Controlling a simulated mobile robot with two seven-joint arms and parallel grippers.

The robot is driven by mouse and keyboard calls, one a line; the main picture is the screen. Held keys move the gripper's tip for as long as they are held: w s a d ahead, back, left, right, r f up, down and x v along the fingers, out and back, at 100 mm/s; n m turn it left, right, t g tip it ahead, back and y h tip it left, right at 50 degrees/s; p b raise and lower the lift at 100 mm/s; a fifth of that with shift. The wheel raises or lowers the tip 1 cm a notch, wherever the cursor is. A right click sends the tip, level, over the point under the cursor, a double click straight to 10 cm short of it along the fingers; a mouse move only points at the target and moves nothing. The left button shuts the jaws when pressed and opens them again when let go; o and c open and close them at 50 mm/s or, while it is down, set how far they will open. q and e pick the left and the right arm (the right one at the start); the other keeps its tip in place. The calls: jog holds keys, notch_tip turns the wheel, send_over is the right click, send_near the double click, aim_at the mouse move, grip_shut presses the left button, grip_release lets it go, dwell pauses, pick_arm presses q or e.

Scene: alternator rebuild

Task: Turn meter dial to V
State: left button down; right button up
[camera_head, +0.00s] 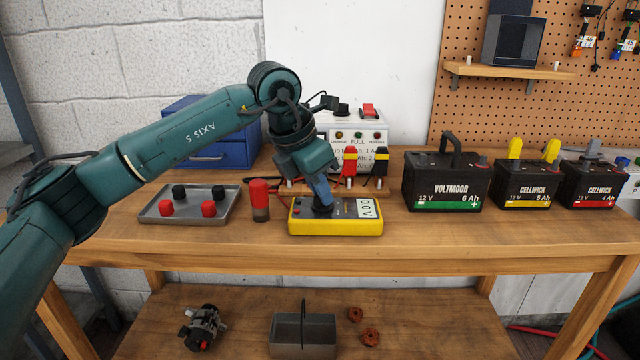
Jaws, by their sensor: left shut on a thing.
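The yellow meter (336,227) lies on the workbench near its front edge, in the middle of the head view. Its display on the right side reads 0.0 V. My left gripper (322,207) points down at the left part of the meter's face and is shut on the dark dial (323,211). The fingers cover most of the dial, so its pointer and marks are hidden. My right gripper does not show.
A grey tray (148,216) with red and black caps and a red-topped cylinder (260,200) stand left of the meter. A white charger (374,127) stands behind it. Batteries (446,180) stand to the right. A lower shelf (250,312) holds parts and a basket.

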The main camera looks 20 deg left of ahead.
pick_arm(q)
jog(key=shift+m, duration=0.4)
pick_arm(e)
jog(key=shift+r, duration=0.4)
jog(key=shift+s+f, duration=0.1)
pick_arm(q)
jog(key=c, duration=1.5)
grip_release()
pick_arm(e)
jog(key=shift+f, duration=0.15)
pick_arm(q)
jog(key=shift+r, duration=0.1)
